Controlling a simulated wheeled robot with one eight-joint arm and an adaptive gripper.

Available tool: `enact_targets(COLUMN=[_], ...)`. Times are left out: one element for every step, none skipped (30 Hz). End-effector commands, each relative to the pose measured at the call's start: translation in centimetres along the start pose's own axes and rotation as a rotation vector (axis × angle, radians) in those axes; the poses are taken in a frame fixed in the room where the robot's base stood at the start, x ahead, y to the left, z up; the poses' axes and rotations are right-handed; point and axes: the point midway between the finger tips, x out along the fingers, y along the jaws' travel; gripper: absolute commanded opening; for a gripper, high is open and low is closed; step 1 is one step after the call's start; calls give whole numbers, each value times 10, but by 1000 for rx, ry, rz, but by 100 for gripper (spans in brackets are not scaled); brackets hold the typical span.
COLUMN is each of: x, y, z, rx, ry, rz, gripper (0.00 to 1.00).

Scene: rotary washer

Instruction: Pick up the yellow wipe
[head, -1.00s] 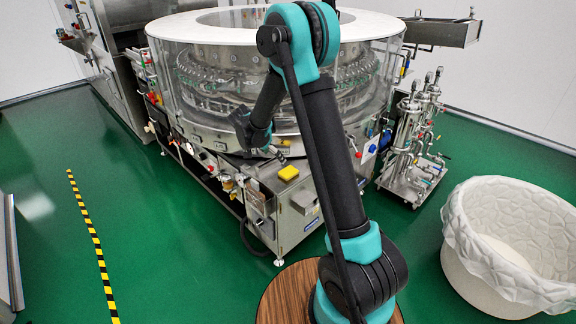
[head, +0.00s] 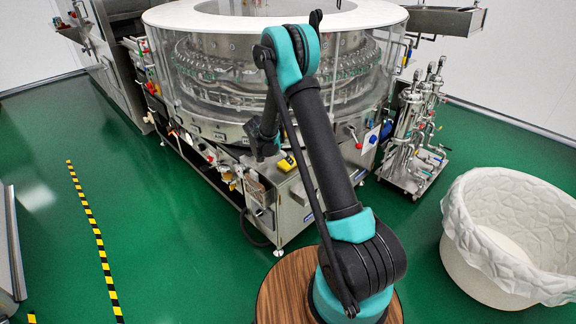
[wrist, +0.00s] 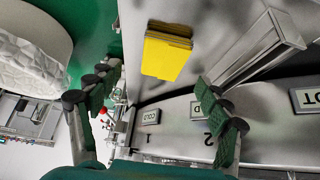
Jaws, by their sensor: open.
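The yellow wipe (wrist: 167,55) is a small folded yellow pad lying on the washer's steel ledge. In the wrist view it is beyond my fingertips, between the lines of the two fingers. My gripper (wrist: 150,92) is open, its dark green padded fingers spread wide with nothing between them. The head view shows the wipe (head: 287,163) on the front corner of the machine, partly hidden by my arm. My gripper (head: 262,140) is just left of it there, its fingers hard to make out.
The round rotary washer (head: 215,125) stands behind the ledge. A metal bracket (wrist: 262,50) rises right of the wipe in the wrist view, near labelled plates (wrist: 150,117). A white lined bin (head: 470,240) stands at the right.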

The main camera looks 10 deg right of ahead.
Motion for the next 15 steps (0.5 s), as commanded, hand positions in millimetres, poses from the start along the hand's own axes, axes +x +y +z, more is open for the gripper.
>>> enact_targets(x=[4, 7, 12, 17, 21, 27, 31, 35, 40, 43, 46, 48, 50, 51, 51], y=[0, -1, -2, -2, -3, -4, -4, -4, -4, -4, -4, -4, -4, -4, -4], z=[0, -1, -1, -2, -2, -2, -2, -2, -2, -2, -2, -2, -2, -2, -2], rx=[1, 1, 2, 2, 2, 2, 2, 2, 1, 1, 1, 1, 1, 1, 0], ry=[0, 0, 0, 0, 0, 0, 0, 0, 0, 0, 0, 0, 0, 0, 0], rz=[0, 0, 1, 1, 0, 0, 0, 0, 0, 0, 0, 0, 0, 0, 0], gripper=[78, 78, 78, 78, 78, 78, 78, 78, 78, 78, 78, 78, 78, 78, 78])
